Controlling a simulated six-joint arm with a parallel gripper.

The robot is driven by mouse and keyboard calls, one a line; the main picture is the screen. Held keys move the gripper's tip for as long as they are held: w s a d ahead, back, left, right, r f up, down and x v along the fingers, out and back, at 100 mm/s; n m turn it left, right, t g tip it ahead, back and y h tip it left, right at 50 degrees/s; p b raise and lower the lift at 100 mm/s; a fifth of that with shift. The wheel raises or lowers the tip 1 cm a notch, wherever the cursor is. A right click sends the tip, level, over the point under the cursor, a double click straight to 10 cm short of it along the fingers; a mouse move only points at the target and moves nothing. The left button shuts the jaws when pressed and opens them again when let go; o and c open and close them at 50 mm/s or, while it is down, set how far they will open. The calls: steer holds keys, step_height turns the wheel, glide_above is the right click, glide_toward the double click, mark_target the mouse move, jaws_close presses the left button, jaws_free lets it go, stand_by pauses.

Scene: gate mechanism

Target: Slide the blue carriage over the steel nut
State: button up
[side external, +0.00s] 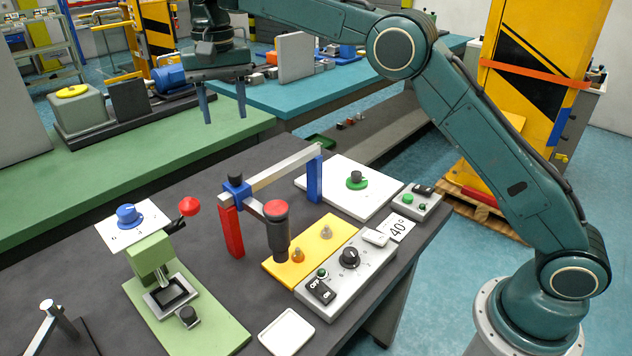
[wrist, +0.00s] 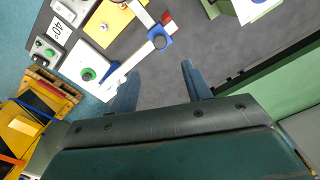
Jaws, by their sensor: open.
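The blue carriage (side external: 236,187) sits on a pale metal rail (side external: 285,167) near the rail's red post (side external: 230,226). A short arm from it carries a dark cylinder (side external: 277,236) with a red top. The carriage also shows in the wrist view (wrist: 159,41). The steel nut (side external: 326,232) stands on a yellow plate (side external: 278,269), with an orange-brass nut (side external: 298,256) nearer the front. The cylinder appears closer to the brass nut than to the steel one. My gripper (side external: 225,115) is open and empty, high above and behind the carriage; its fingers also show in the wrist view (wrist: 160,73).
A blue post (side external: 314,180) supports the rail's far end. A green press (side external: 155,260) with a red-knobbed lever stands left of the red post. A grey control box (side external: 345,275) lies right of the yellow plate. The dark tabletop behind the rail is clear.

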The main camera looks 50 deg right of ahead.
mark_target(235, 172)
steer(key=shift+f, duration=0.15)
steer(key=shift+f, duration=6.75)
